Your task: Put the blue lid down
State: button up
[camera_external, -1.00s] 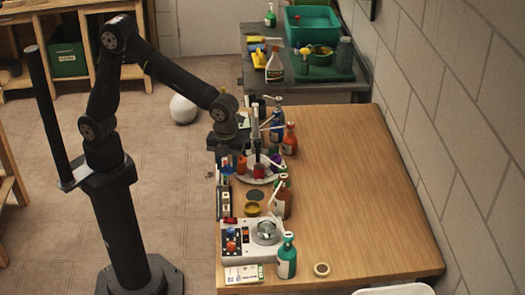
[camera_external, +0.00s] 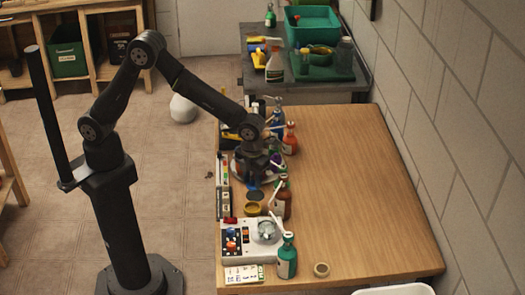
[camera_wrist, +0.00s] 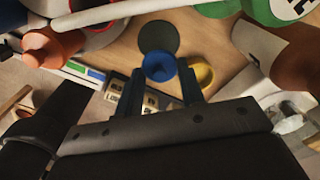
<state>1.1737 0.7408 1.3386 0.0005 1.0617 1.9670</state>
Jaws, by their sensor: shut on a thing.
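The blue lid (camera_wrist: 160,66) sits between the fingertips of my gripper (camera_wrist: 159,82) in the wrist view. My gripper is shut on it. In the external view my gripper (camera_external: 254,179) points down over the left side of the wooden table, with a bit of the blue lid (camera_external: 251,184) showing below the wrist. A dark round disc (camera_wrist: 158,35) lies on the table just beyond the lid in the wrist view. The disc also shows in the external view (camera_external: 255,195). I cannot tell the lid's exact height above the table.
A yellow dish (camera_external: 253,209) stands close to the disc. Brown (camera_external: 283,203) and green (camera_external: 287,257) bottles stand nearby. A white device (camera_external: 243,236) with coloured knobs is in front. The right part of the table (camera_external: 350,190) is clear.

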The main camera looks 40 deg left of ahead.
aim_at(255, 195)
jog(key=shift+w+f, duration=0.4)
jog(key=shift+w, duration=0.15)
jog(key=shift+f, duration=1.9)
jog(key=o, duration=1)
jog(key=shift+f, duration=0.1)
jog(key=shift+c, duration=0.2)
notch_tip(255, 195, up, 12)
